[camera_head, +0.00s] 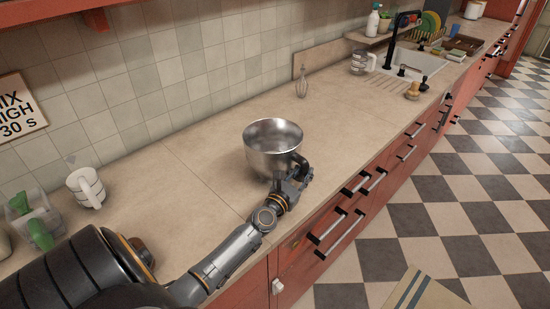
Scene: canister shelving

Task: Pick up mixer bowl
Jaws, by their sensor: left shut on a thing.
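A shiny metal mixer bowl (272,147) is upright at the middle of the beige countertop (190,195). My left arm reaches in from the lower left, and my left gripper (296,168) is at the bowl's near right side. The gripper is shut on the bowl at its side, by the rim. The fingertips are partly hidden, and I cannot tell whether the bowl's base touches the counter. My right gripper is not in view.
A white striped mug (86,187) stands at the left, near a clear container (30,215) with a green item. A whisk (301,84) leans near the back wall. The sink (415,64) is at the far right. Red drawers with handles (340,230) line the front edge.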

